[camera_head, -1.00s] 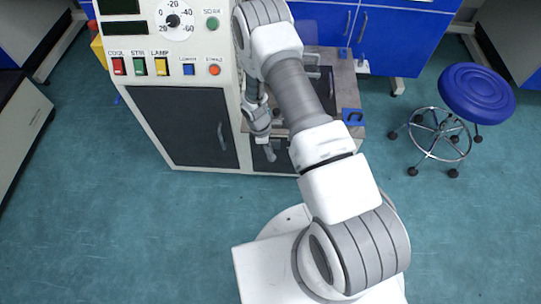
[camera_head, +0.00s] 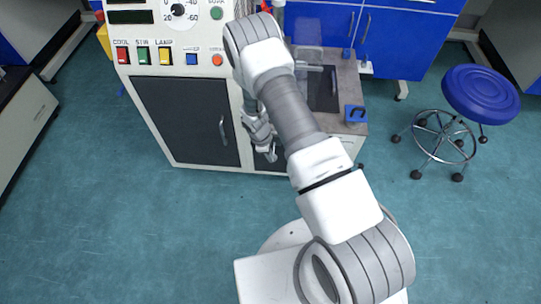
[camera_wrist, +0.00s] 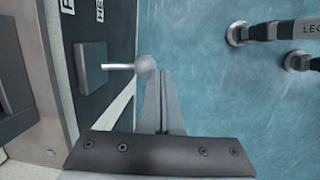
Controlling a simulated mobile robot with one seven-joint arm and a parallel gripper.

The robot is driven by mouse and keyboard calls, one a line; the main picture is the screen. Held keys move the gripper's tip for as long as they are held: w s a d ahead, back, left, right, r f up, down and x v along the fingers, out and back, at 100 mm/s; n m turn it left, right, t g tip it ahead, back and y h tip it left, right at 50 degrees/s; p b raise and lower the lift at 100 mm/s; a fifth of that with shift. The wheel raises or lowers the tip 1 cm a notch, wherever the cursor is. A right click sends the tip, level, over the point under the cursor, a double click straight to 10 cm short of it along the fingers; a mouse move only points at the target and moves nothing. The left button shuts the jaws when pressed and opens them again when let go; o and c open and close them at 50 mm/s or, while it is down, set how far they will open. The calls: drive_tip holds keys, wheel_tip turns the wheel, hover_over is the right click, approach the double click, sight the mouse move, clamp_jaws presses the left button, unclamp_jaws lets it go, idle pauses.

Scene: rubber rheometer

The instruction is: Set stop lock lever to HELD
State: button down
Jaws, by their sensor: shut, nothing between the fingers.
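The stop lock lever (camera_wrist: 120,66) shows in the wrist view as a short metal rod with a round grey knob (camera_wrist: 145,65). It stands out from a grey square block (camera_wrist: 92,66) on a dark panel and points right in the picture. Partly cut-off white lettering, including "HE", is at the top of the panel. My gripper (camera_wrist: 164,78) is shut and empty, with its fingertips just right of and below the knob. I cannot tell whether they touch it. In the head view my gripper (camera_head: 269,153) is low at the cabinet front, and the lever cannot be made out there.
The cabinet has a dark door (camera_head: 185,120) with a handle and a row of coloured buttons above. A blue stool (camera_head: 480,92) stands at the right. The floor in front of the cabinet is clear.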

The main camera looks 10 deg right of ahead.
drive_tip(key=shift+s+f+b, duration=0.15)
drive_tip(key=shift+f+b, duration=0.35)
drive_tip(key=shift+f, duration=0.35)
drive_tip(key=s+a+r+p, duration=0.5)
drive_tip(key=s+r, duration=0.2)
drive_tip(key=r, duration=0.3)
drive_tip(key=shift+s+a+r, duration=0.15)
drive_tip(key=shift+s+r, duration=0.05)
drive_tip(key=shift+r, duration=0.15)
idle(0.5)
